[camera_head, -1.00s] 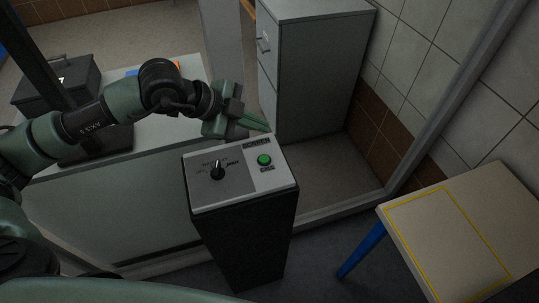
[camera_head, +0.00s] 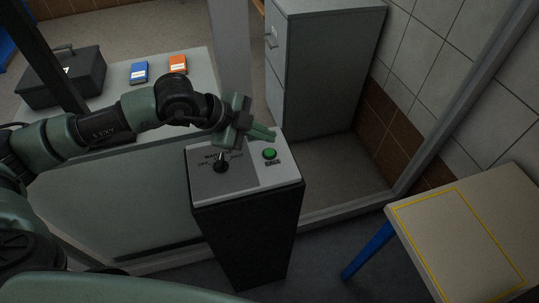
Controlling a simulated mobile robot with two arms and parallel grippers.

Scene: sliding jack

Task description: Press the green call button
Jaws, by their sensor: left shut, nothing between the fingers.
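The green call button (camera_head: 269,153) sits on the right half of the sloped panel (camera_head: 243,192) on top of a black pedestal (camera_head: 249,232). A black selector knob (camera_head: 221,165) is on the panel's left half. My left gripper (camera_head: 273,135) is shut and empty. Its fingertips are just above and behind the button in the picture, with a small gap showing between them. The gripper covers the label at the panel's top edge. My right gripper is not in view.
A grey filing cabinet (camera_head: 325,70) stands behind the panel. A wooden table (camera_head: 465,235) with a yellow outline is at right. A counter behind holds a dark box (camera_head: 62,80), a blue item (camera_head: 139,72) and an orange item (camera_head: 178,64).

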